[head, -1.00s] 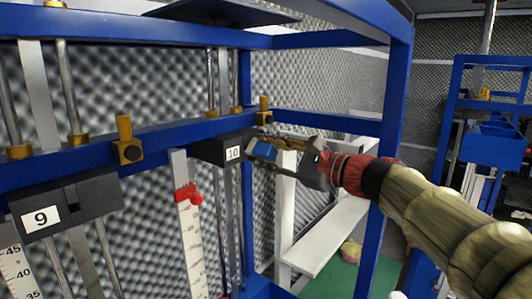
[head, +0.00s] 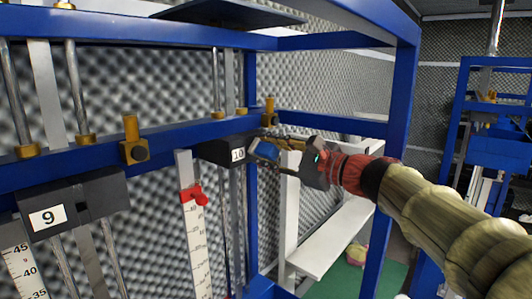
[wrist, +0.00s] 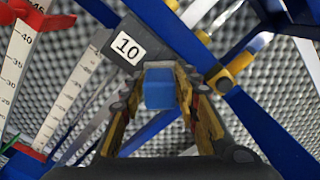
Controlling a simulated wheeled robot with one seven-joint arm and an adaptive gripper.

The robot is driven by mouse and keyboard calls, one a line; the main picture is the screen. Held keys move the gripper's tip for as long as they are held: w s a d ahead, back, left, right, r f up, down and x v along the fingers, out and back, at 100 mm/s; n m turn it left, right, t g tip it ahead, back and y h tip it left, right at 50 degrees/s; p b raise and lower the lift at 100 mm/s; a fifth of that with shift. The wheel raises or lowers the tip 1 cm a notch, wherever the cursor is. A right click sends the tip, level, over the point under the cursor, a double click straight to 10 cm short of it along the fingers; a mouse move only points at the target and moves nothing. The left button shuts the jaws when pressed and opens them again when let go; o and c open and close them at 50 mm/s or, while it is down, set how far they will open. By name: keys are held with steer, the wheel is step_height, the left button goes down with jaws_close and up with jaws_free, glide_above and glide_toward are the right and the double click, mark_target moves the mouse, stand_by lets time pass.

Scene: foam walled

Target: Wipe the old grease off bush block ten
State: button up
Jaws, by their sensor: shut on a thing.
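Bush block ten (head: 225,150) is a dark grey block with a white label "10", under the blue rail of the frame. It also shows in the wrist view (wrist: 112,58), up and left of my gripper. My gripper (head: 268,148) reaches in from the right, beside the block's right end. It is shut on a blue cloth or pad (wrist: 160,88), which sits between the yellow fingers. In the head view the blue piece (head: 266,151) is close to the block. I cannot tell whether it touches. No grease can be made out on the block's visible faces.
Block nine (head: 75,204) hangs at the left. The blue rail (head: 185,133) with brass fittings runs above the blocks. A white scale with a red pointer (head: 193,194) stands left of block ten. A blue post (head: 396,120) is close to my arm.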

steer(key=w+d, duration=0.4)
steer(key=shift+w+b, duration=0.15)
steer(key=shift+b, duration=0.15)
stand_by(0.4)
steer(key=shift+s+a+b, duration=1.6)
steer(key=shift+s+a, duration=0.6)
steer(key=shift+s, duration=0.1)
steer(key=shift+s+d, duration=0.3)
steer(key=shift+d, duration=0.1)
steer(key=shift+b+v, duration=0.95)
steer(key=shift+v, duration=1.55)
steer(key=shift+s+d, duration=0.1)
